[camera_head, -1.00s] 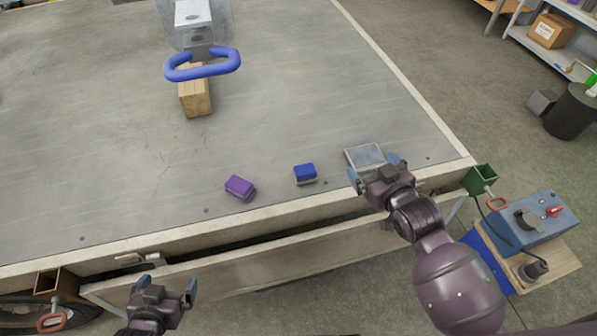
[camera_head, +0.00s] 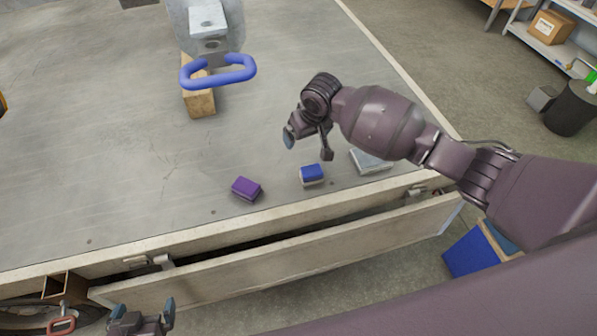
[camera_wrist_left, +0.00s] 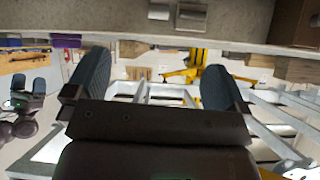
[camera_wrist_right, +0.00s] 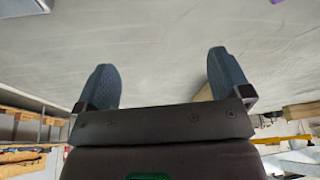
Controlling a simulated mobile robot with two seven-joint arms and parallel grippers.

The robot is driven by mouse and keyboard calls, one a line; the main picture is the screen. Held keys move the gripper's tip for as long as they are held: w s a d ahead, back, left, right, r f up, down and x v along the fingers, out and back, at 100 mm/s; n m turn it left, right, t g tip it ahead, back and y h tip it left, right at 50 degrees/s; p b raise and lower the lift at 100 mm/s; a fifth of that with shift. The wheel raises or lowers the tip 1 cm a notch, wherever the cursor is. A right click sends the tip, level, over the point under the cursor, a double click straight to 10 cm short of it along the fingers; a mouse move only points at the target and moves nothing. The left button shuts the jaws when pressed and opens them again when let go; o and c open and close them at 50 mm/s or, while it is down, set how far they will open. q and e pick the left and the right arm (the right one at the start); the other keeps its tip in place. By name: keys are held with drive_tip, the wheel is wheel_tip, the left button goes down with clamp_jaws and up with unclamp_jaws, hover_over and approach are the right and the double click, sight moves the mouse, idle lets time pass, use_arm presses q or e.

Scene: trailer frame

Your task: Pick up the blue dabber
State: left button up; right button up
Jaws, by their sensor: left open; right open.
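The blue dabber (camera_head: 311,173), a small block with a blue top and pale base, lies on the grey trailer bed near its front edge. My right gripper (camera_head: 307,146) is open above the bed, just behind the dabber in the head view, and does not hold it. Its two spread fingers also show in the right wrist view (camera_wrist_right: 164,82), with only bare bed between them and no dabber seen. My left gripper (camera_head: 141,314) is open and empty in front of the trailer edge, at the bottom left; its fingers show apart in the left wrist view (camera_wrist_left: 155,85).
A purple block (camera_head: 246,188) lies left of the dabber and a grey flat block (camera_head: 370,161) lies to its right. A blue handle (camera_head: 218,72) and a wooden block (camera_head: 199,101) stand farther back. The bed's front rail (camera_head: 210,237) runs along the near side.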

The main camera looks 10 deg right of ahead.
sight(312, 171)
drive_tip(key=s+g, duration=0.1)
drive_tip(key=s+f+m+g, duration=0.1)
drive_tip(key=s+d+m+g+h, duration=0.1)
drive_tip(key=shift+s+f, duration=0.2)
drive_tip(key=shift+f, duration=0.2)
drive_tip(key=shift+s+d, duration=0.15)
drive_tip(key=shift+d, duration=0.05)
wheel_tip(312, 171, down, 5)
drive_tip(key=shift+b, duration=0.6)
drive_tip(key=f+b, duration=0.1)
drive_tip(key=f, duration=0.4)
drive_tip(key=shift+a+f+b, duration=0.2)
drive_tip(key=shift+f+b, duration=0.15)
drive_tip(key=shift+f, duration=0.15)
use_arm(q)
drive_tip(key=shift+w+f, duration=0.3)
drive_tip(key=shift+f, duration=0.5)
